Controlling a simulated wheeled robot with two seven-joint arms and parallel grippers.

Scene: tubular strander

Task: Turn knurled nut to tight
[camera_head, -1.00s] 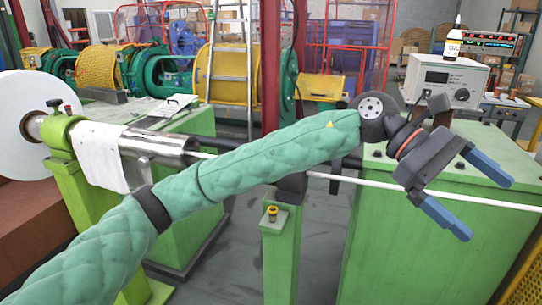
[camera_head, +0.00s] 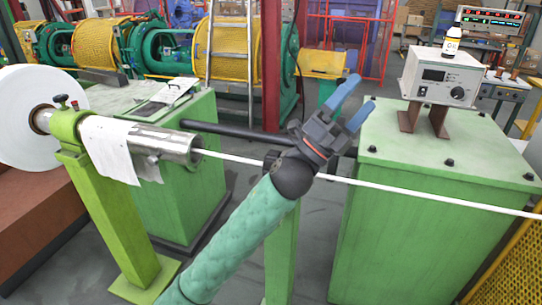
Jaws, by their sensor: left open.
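My left gripper (camera_head: 359,96) is open and empty. Its two blue fingers point up and to the right, above the white rod and left of the green cabinet. My left forearm rises from the bottom middle and covers much of the slim green post (camera_head: 283,250). The brass-coloured nut seen earlier on that post is hidden behind my arm now. A dark knob (camera_head: 62,100) stands on the green bracket at the far left, well away from the gripper; I cannot tell whether it is knurled. My right gripper is not in view.
A white rod (camera_head: 430,196) runs from the steel tube (camera_head: 180,147) to the right edge, behind my wrist. A green cabinet (camera_head: 440,220) carries a white meter box (camera_head: 440,78) with a small bottle (camera_head: 451,42) on it. A cloth (camera_head: 112,150) hangs over the tube.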

